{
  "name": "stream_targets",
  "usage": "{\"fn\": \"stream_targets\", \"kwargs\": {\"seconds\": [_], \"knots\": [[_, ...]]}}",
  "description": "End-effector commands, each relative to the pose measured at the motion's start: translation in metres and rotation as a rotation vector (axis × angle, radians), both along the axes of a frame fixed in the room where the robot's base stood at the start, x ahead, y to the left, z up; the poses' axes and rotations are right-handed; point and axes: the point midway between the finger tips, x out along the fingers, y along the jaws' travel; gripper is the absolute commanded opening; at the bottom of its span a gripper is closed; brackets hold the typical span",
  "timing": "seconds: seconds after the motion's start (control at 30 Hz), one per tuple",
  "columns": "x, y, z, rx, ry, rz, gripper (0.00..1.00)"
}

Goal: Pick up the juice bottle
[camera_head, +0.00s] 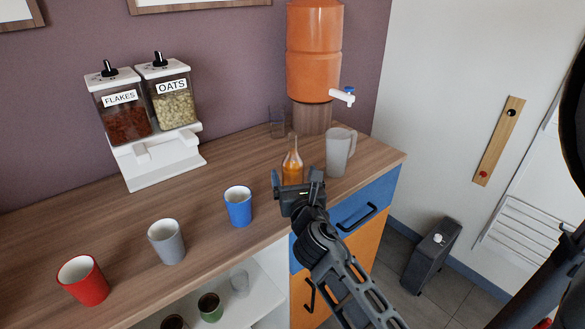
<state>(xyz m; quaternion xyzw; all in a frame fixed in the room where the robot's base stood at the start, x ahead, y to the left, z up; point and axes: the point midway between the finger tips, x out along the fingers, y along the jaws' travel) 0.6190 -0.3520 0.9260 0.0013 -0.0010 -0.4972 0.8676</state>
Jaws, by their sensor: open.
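The juice bottle (292,163) is a clear, narrow-necked bottle with orange juice in it. It stands upright on the wooden counter, in front of the orange drink dispenser. My gripper (296,186) is in front of the bottle in this view and hides its lower part. The gripper is open. I cannot tell whether the bottle is between the fingers or beyond them.
A frosted jug (339,154) stands close to the right of the bottle, and a clear glass (277,123) behind it. Blue (238,208), grey (167,243) and red (83,281) cups line the counter's front. The orange dispenser (314,52) is behind.

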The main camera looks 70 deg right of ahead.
Motion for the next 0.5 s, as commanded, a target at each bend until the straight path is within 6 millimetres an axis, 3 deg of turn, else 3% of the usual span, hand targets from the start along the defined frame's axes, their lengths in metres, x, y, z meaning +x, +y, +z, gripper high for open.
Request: {"fn": "stream_targets", "kwargs": {"seconds": [0.5], "knots": [[0.028,-0.052,-0.004,0.001,-0.002,-0.001,0.9]]}}
